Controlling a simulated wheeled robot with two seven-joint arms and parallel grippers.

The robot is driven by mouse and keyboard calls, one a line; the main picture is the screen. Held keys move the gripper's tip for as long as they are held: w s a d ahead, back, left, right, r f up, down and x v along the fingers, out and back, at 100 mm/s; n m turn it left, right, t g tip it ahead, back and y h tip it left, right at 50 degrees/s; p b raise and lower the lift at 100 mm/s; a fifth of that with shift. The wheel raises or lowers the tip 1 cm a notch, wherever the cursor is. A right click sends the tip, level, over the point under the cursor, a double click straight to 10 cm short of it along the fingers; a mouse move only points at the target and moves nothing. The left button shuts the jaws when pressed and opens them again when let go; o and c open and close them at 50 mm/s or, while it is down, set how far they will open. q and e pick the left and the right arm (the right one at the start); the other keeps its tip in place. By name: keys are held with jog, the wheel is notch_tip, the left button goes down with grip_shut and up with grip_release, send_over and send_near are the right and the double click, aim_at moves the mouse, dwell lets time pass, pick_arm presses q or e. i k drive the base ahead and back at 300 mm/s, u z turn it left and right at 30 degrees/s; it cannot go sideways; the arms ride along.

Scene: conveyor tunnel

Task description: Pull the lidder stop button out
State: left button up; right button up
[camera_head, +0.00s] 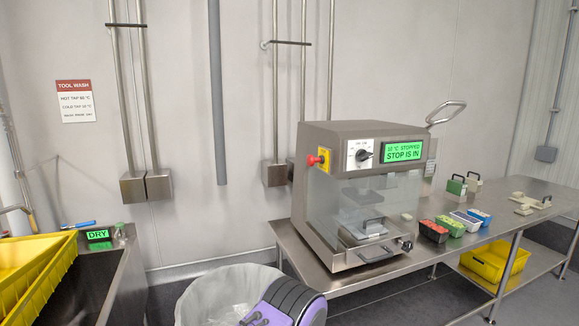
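The lidder (362,190) is a grey metal machine with clear panels, standing on a steel table. Its red stop button (315,160) sits on a yellow plate (324,159) at the left of its upper part and sticks out to the left. The green display (403,151) reads "STOPPED" and "STOP IS IN". A black rotary knob (363,155) on a white plate lies between button and display.
A bin with a clear liner (215,290) stands left of the table (430,262). Colored trays (433,231) sit right of the lidder. A steel sink (95,285) with a yellow crate (35,265) is at left. A yellow bin (490,262) sits on the lower shelf.

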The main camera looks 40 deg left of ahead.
aim_at(310, 160)
jog(key=u, duration=1.55)
